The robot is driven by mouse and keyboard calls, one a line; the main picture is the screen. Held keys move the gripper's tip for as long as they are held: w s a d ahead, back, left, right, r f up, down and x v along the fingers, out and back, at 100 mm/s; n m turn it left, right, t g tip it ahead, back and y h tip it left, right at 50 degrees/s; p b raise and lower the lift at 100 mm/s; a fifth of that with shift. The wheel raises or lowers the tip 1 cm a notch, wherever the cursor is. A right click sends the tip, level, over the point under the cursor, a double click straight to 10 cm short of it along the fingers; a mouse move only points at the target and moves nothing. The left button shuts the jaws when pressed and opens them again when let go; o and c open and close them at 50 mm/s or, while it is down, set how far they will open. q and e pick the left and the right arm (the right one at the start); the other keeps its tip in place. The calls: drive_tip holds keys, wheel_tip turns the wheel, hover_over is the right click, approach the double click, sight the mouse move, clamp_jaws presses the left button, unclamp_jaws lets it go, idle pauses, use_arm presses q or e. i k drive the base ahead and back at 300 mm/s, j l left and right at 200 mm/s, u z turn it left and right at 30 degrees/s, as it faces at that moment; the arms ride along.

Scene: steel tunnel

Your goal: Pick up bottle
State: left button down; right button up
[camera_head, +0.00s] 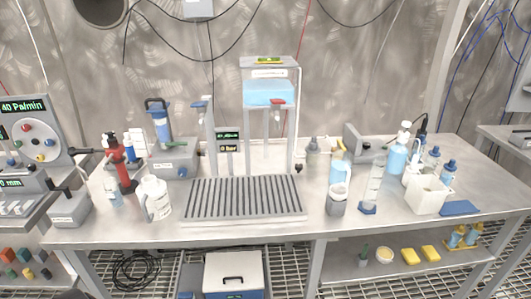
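Several bottles stand upright on the steel table (255,232). A white bottle (155,200) stands left of the slatted grate. A bottle with light blue liquid (339,168) stands right of the grate, behind a grey-white cup (337,200). A blue pump bottle with a white top (397,155) stands farther right. Small blue-capped bottles (447,173) stand beside it. A small clear bottle (114,192) stands at the left. Which bottle the task means, I cannot tell. Neither of my grippers shows in the head view.
The slatted grate (243,198) fills the middle, below a frame with a blue tank (268,93). A graduated cylinder (375,185), a white open box (427,193) and a blue pad (459,208) stand right. The front table strip is clear.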

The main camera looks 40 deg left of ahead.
sight(114, 192)
drive_tip(key=u, duration=2.25)
drive_tip(key=i+j+z, duration=0.1)
drive_tip(key=i+j, duration=0.35)
drive_tip(key=j, duration=0.1)
